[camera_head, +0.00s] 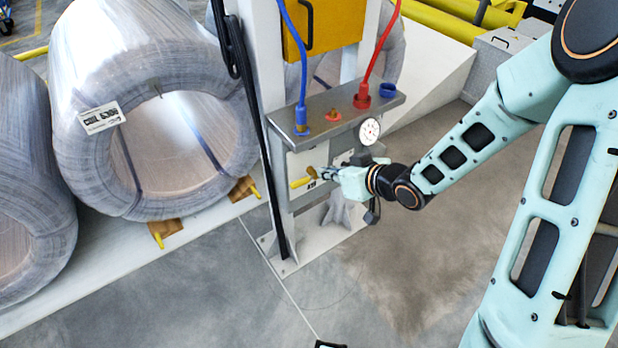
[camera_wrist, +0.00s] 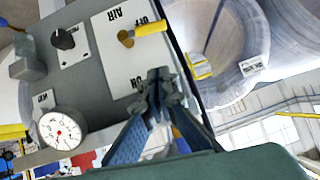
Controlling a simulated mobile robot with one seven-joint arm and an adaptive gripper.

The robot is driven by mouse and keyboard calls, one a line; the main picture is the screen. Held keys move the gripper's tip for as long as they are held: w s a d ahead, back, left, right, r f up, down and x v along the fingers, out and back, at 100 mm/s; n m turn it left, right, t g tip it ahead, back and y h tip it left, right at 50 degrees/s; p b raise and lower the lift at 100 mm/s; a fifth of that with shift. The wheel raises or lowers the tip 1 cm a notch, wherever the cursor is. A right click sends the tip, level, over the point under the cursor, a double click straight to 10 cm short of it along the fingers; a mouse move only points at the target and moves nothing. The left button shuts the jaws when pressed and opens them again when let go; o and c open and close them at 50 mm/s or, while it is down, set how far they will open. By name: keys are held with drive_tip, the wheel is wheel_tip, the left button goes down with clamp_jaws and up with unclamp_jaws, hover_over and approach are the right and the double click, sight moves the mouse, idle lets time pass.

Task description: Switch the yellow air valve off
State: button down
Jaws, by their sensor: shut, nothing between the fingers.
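The yellow air valve handle (camera_head: 300,183) is on the front panel of the grey metal stand, left of my gripper (camera_head: 324,173). In the wrist view, the yellow handle (camera_wrist: 152,28) extends sideways to the right from its brass pivot (camera_wrist: 126,38). Its free end lies beside the upside-down OFF lettering on the white AIR plate (camera_wrist: 112,62). The ON lettering is at the plate's opposite edge, near my fingers. My gripper (camera_wrist: 158,78) is shut and empty. Its fingertips appear apart from the handle, by the plate's ON end in that picture.
A pressure gauge (camera_wrist: 62,130) and a black knob (camera_wrist: 65,40) share the panel. Blue (camera_head: 302,65) and red (camera_head: 378,45) hoses rise from the stand's top. Wrapped coils (camera_head: 150,110) stand close at the left. Open floor (camera_head: 400,270) lies at the right.

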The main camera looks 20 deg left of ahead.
drive_tip(key=b, duration=0.2)
hover_over(298, 184)
drive_tip(key=d, duration=0.2)
wheel_tip(298, 184, down, 6)
drive_tip(key=shift+f+b, duration=0.55)
drive_tip(key=shift+f, duration=1.2)
drive_tip(key=shift+f, duration=0.1)
drive_tip(key=shift+s+a+f+b, duration=0.1)
drive_tip(key=shift+f+b, duration=0.3)
drive_tip(key=shift+b, duration=0.15)
drive_tip(key=shift+s+a+f+b, duration=0.1)
drive_tip(key=shift+f+b, duration=0.3)
drive_tip(key=shift+b, duration=0.15)
drive_tip(key=shift+s, duration=0.2)
drive_tip(key=shift+a+r, duration=0.1)
